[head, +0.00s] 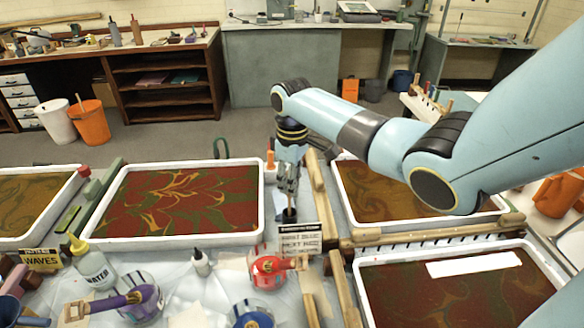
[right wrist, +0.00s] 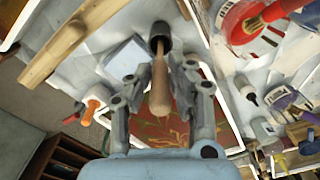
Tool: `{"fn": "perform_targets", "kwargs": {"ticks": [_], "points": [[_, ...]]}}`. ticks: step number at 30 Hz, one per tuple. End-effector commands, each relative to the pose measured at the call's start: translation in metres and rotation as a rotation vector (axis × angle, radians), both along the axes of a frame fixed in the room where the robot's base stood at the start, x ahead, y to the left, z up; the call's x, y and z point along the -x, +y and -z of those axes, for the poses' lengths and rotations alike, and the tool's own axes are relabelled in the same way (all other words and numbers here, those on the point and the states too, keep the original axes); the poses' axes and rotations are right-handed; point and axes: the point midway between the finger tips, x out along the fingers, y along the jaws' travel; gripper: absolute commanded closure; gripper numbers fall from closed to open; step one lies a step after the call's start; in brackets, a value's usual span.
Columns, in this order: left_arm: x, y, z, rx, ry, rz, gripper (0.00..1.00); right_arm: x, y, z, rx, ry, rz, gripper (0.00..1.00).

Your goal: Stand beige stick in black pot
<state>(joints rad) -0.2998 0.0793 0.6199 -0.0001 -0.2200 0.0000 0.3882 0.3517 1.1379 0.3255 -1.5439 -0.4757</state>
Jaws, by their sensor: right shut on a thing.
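My right gripper (head: 287,184) points down between the trays, over the black pot (head: 289,215). It is shut on the beige stick (right wrist: 160,88), which shows between its fingers in the right wrist view. The stick's thick rounded end is towards my wrist. Its thin far end overlaps the mouth of the dark pot, which also shows in the right wrist view (right wrist: 160,33). I cannot tell how deep that end sits, or whether it touches the bottom. In the head view the gripper mostly hides the stick. My left gripper is not in view.
A marbling tray (head: 262,190) lies left of the pot and another tray (head: 341,182) right of it. A small text sign (head: 299,240) stands just in front. Wooden bars (head: 318,185) run close on the right. A red pot (head: 266,274) and a white bottle (head: 201,265) are nearer.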

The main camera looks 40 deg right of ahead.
Motion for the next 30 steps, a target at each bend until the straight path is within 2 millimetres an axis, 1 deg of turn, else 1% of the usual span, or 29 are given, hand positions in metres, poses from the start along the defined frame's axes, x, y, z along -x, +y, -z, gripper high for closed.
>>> {"fn": "perform_targets", "kwargs": {"ticks": [3,13,14,19,25,30], "points": [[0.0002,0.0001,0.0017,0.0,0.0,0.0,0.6,-0.0002,0.0001,0.0027,0.0,-0.001,0.0,0.98],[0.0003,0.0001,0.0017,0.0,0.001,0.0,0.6,-0.0004,0.0001,0.003,0.0,-0.001,0.0,0.98],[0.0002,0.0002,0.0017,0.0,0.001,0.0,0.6,-0.0004,0.0001,0.003,0.0,-0.001,0.0,0.77],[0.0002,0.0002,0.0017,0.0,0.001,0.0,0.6,-0.0004,0.0002,0.003,0.0,-0.001,0.0,0.55],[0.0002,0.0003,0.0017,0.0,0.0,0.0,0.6,-0.0003,0.0002,0.003,0.0,-0.001,0.0,0.54],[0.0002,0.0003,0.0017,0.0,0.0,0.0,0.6,-0.0003,0.0002,0.0031,0.0,-0.001,0.0,0.32]]}}
